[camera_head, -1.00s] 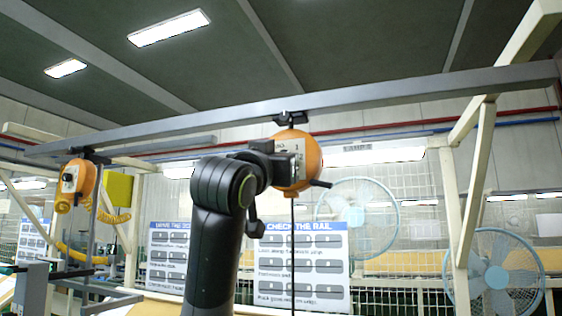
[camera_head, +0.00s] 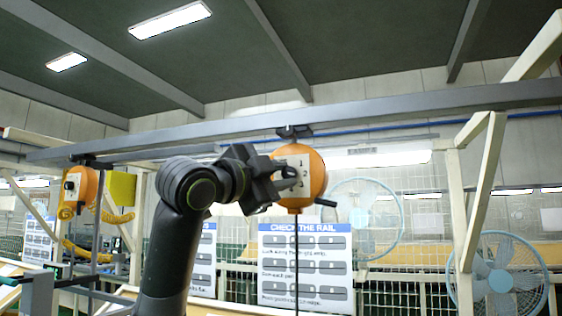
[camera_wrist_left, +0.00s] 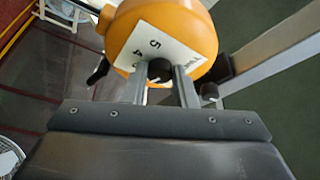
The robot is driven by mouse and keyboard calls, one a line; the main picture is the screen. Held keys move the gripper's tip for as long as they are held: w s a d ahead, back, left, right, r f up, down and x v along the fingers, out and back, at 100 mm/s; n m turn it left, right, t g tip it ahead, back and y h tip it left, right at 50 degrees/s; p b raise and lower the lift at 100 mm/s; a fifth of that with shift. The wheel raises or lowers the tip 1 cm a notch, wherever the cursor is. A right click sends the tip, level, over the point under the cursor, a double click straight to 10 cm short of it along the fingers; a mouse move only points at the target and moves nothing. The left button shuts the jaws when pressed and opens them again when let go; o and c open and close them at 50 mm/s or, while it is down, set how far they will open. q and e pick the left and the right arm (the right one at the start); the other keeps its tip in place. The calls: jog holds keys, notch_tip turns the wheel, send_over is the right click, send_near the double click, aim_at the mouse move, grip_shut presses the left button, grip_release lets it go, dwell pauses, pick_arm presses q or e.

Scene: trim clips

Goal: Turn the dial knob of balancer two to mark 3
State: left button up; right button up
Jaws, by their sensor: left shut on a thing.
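An orange balancer (camera_head: 317,180) hangs from the grey overhead rail in the middle of the head view. It has a white numbered dial plate, and it fills the top of the left wrist view (camera_wrist_left: 190,28), where the plate (camera_wrist_left: 150,45) shows a 5 and a 4. My left gripper (camera_head: 290,176) reaches the dial face from the left. In the left wrist view its two fingers (camera_wrist_left: 160,80) are shut on the dark dial knob (camera_wrist_left: 159,69) in front of the plate. The fingers hide part of the knob and plate. My right gripper is not in view.
Another orange balancer (camera_head: 80,188) hangs at the left of the rail (camera_head: 400,102). A "CHECK THE RAIL" board (camera_head: 303,268) stands behind. Blue fans (camera_head: 362,218) and pale wooden posts (camera_head: 478,200) are at the right. A thin cable hangs below the middle balancer.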

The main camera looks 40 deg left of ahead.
pick_arm(q)
jog(key=m+p, duration=0.2)
jog(key=m+g+p, duration=0.1)
jog(key=m+p, duration=0.1)
jog(key=p, duration=0.1)
jog(key=shift+a+r+g+h, duration=0.1)
jog(key=shift+r+g+h, duration=0.2)
jog(key=shift+r+h, duration=0.1)
jog(key=shift+f+m+g+p, duration=0.2)
jog(key=shift+m+g+p, duration=0.1)
jog(key=shift+m+p, duration=0.7)
jog(key=o, duration=1)
